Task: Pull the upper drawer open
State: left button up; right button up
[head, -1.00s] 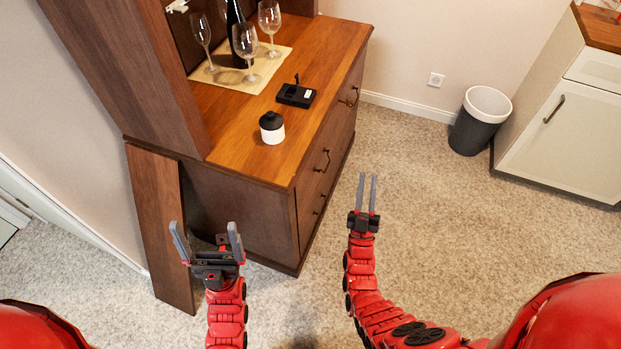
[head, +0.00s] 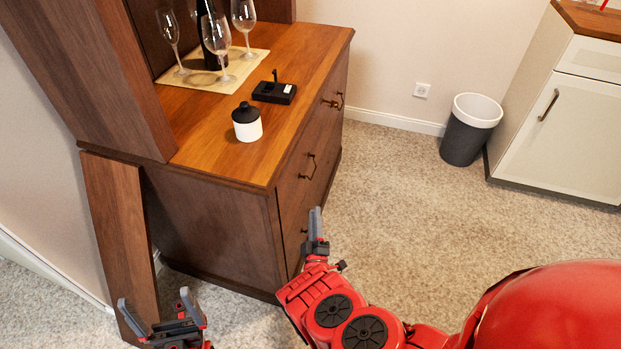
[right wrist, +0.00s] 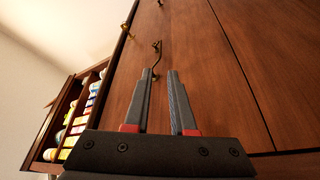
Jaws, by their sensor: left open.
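The wooden hutch base (head: 215,225) has its drawer fronts on the right side in the head view. The upper drawer front (head: 290,192) looks flush with the cabinet. Its dark curved handle (head: 308,167) is near the top edge. My right gripper (head: 316,212) is beside the drawer front, lower than that handle. In the right wrist view its two fingers (right wrist: 160,76) are apart with nothing between them. A handle (right wrist: 156,56) shows just beyond the fingertips; I cannot tell if they touch. My left gripper (head: 155,300) is open and empty, left of the cabinet near the leaning board.
A white jar with black lid (head: 246,122), a black device (head: 274,91) and wine glasses (head: 217,35) stand on top. A wooden board (head: 118,225) leans at the left. A bin (head: 470,130) and white cabinet (head: 560,125) stand right. Carpet before the drawers is clear.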

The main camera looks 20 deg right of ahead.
aim_at(313, 174)
jog(key=b+x, duration=0.3)
jog(key=x, duration=1.1)
jog(key=shift+f, duration=0.15)
jog(key=shift+w+d+r, duration=0.1)
jog(key=shift+w+r, duration=0.1)
jog(key=shift+w, duration=0.15)
grip_shut()
jog(key=shift+f, duration=0.1)
dwell(0.4)
